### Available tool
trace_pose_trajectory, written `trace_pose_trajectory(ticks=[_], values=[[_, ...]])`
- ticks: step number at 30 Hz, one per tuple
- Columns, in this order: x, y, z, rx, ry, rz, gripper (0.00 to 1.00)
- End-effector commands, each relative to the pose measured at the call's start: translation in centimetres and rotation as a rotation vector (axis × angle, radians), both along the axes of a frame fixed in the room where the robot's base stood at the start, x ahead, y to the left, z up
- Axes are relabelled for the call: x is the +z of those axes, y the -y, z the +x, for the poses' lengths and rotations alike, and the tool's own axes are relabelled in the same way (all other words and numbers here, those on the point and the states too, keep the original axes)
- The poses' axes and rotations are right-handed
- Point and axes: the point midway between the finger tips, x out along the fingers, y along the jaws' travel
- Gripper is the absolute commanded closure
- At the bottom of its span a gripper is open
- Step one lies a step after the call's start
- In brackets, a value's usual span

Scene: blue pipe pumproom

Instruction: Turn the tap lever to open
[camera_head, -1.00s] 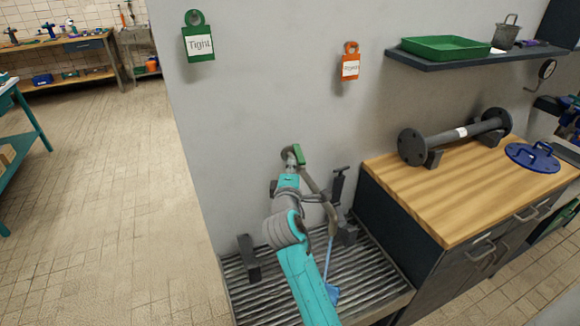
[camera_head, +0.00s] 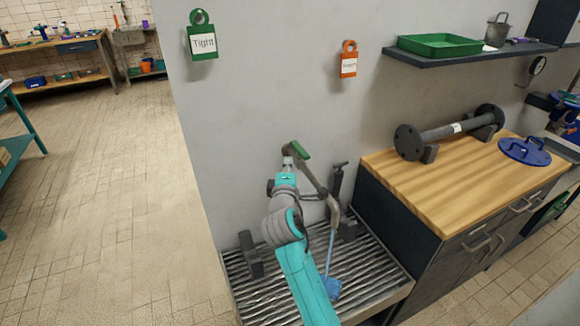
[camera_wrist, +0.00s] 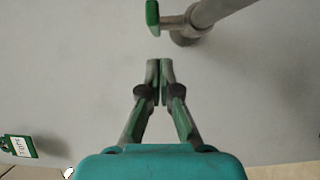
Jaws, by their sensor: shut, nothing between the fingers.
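The tap's green lever (camera_head: 300,150) sits at the upper end of a slanting grey pipe (camera_head: 318,184) by the wall. In the wrist view, the green lever end (camera_wrist: 152,14) and the grey pipe (camera_wrist: 207,12) show at the top. My gripper (camera_wrist: 160,62) is shut and empty, its fingertips together. In that view a gap of bare wall lies between the tips and the lever. In the head view my gripper (camera_head: 287,162) is close beside the lever; whether it touches cannot be told there.
A ribbed grate (camera_head: 375,268) lies below, with a light-blue rod or stream (camera_head: 328,252) reaching a blue patch. A wooden-topped cabinet (camera_head: 450,195) stands right, bearing a flanged pipe. A green tag (camera_head: 202,42) and an orange tag (camera_head: 348,62) hang on the wall. Open floor lies left.

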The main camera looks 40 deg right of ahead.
Motion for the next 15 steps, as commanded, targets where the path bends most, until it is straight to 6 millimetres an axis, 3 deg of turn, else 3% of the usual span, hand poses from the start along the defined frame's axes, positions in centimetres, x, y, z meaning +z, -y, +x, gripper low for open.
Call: trace_pose_trajectory(ticks=[1,15], values=[[0.0,-0.2,0.4,0.004,0.000,0.000,1.00],[-0.1,-4.5,-6.6,0.010,0.001,0.002,1.00]])
